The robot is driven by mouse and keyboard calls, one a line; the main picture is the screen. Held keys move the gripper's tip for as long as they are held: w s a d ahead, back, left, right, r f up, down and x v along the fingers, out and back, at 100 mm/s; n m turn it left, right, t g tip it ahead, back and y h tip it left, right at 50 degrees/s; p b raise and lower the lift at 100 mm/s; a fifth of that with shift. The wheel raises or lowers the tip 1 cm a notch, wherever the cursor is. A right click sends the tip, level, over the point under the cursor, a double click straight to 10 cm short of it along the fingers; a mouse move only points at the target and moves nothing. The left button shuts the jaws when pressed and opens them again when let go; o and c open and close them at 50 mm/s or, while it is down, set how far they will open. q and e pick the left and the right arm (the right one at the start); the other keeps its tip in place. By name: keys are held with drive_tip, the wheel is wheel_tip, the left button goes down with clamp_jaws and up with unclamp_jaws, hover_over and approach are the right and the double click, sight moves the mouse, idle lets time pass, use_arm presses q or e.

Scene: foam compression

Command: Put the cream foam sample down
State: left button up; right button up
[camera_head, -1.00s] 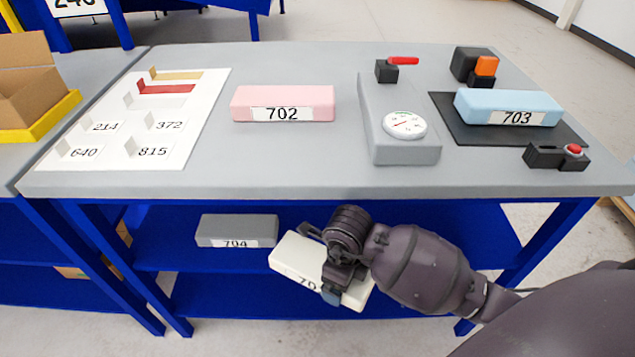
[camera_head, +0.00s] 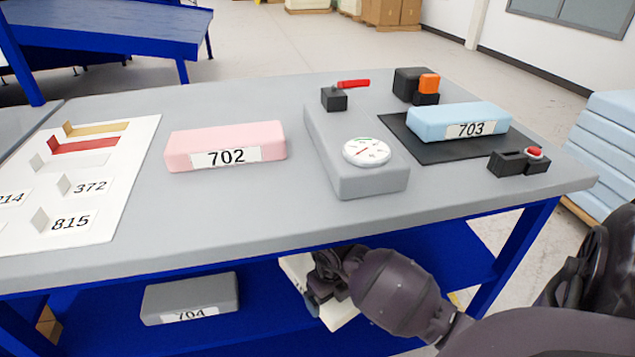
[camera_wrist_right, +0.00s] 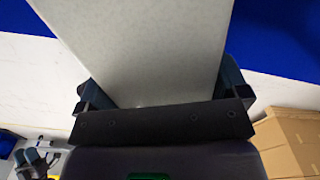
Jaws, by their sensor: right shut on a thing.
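The cream foam sample (camera_head: 340,318) is in my right gripper (camera_head: 318,283), low in front of the table, beside the blue lower shelf. The gripper and wrist hide much of it, and its label does not show now. In the right wrist view the sample (camera_wrist_right: 140,45) fills the space between the two fingers (camera_wrist_right: 165,95), its broad face toward the camera. I cannot tell whether it touches the shelf. My left gripper is not in view.
The grey tabletop (camera_head: 250,220) holds a pink block 702 (camera_head: 226,140), a grey gauge unit (camera_head: 372,180), and a blue block 703 (camera_head: 455,118) on a black mat (camera_head: 400,135). A white labelled board (camera_head: 120,165) lies left. A grey block 704 (camera_head: 190,297) sits on the lower shelf.

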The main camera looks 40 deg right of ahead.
drive_tip(key=w+d, duration=0.2)
drive_tip(key=w, duration=0.1)
drive_tip(key=w+d+b, duration=0.1)
drive_tip(key=w, duration=0.1)
drive_tip(key=shift+w+f, duration=0.1)
drive_tip(key=shift+f, duration=0.05)
drive_tip(key=shift+w+d, duration=0.4)
drive_tip(key=shift+w, duration=0.1)
wheel_tip(320, 180, down, 4)
drive_tip(key=shift+r+b, duration=0.25)
drive_tip(key=shift+b, duration=0.75)
drive_tip(key=shift+w+r, duration=0.1)
drive_tip(key=shift+w, duration=0.05)
drive_tip(key=o, duration=0.5)
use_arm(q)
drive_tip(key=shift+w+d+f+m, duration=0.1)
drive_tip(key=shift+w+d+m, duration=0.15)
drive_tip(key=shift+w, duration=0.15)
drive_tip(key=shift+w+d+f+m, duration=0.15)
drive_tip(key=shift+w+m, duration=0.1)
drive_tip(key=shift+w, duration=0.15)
use_arm(e)
drive_tip(key=shift+o, duration=0.2)
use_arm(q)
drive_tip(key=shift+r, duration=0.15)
